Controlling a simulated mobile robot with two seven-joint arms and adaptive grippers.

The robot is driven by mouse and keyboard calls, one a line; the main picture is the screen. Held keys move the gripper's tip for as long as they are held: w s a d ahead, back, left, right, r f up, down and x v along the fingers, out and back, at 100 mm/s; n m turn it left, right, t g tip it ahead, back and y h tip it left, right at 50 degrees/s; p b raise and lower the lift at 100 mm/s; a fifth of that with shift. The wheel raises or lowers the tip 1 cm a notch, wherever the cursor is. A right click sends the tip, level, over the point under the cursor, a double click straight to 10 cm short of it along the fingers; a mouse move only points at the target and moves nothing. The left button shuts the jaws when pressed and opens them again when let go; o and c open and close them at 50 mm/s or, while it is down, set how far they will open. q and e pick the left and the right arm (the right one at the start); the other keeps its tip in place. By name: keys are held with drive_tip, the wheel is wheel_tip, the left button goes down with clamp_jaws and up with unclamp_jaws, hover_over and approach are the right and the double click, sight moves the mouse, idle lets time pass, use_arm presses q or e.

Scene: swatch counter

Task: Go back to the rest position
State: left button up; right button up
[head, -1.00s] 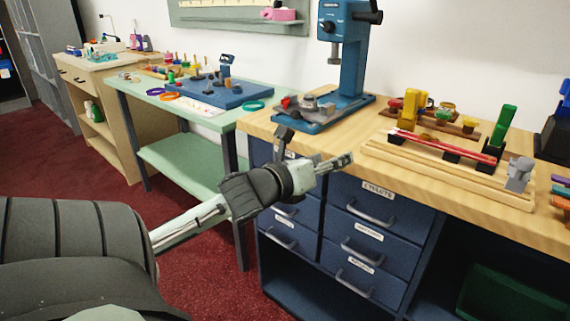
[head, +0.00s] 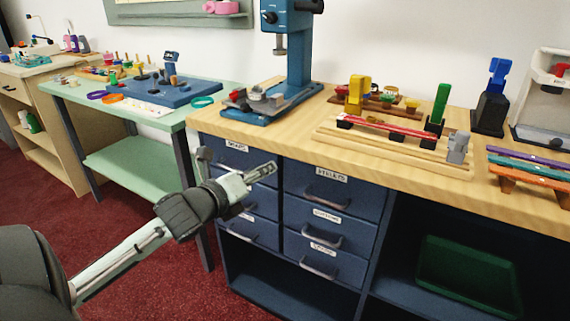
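My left gripper (head: 238,161) is in front of the blue drawer cabinet (head: 335,209), below the edge of the wooden counter top (head: 235,124). Its two fingers are spread apart, with nothing between them. My grey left arm comes in from the lower left. My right gripper is not in view.
A blue press (head: 298,60) stands on the counter, with a wooden rack (head: 400,145) holding a red bar to its right. A green table (head: 140,160) with a blue board (head: 158,90) stands at left. A green bin (head: 465,275) sits under the counter. Red carpet (head: 150,215) is clear.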

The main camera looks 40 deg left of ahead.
use_arm(q)
drive_tip(key=s+d+f+n+g, duration=0.1)
drive_tip(key=s+f+n+g, duration=0.2)
drive_tip(key=f+n, duration=0.65)
drive_tip(key=s+d+f+n+g, duration=0.1)
drive_tip(key=s+f+n+g, duration=0.25)
drive_tip(key=f, duration=1.15)
drive_tip(key=s+d+f+n+g+h, duration=0.1)
drive_tip(key=s+d+f+n+g, duration=0.1)
drive_tip(key=s+d+f+n, duration=0.3)
drive_tip(key=s+d+f+n+g, duration=0.3)
drive_tip(key=s+d+f+n, duration=0.2)
drive_tip(key=f, duration=0.7)
drive_tip(key=s+d, duration=0.1)
drive_tip(key=d, duration=0.1)
drive_tip(key=shift+s+d+f+n+h, duration=0.15)
drive_tip(key=shift+s+d+n+h, duration=0.2)
drive_tip(key=shift+s+n+h, duration=0.05)
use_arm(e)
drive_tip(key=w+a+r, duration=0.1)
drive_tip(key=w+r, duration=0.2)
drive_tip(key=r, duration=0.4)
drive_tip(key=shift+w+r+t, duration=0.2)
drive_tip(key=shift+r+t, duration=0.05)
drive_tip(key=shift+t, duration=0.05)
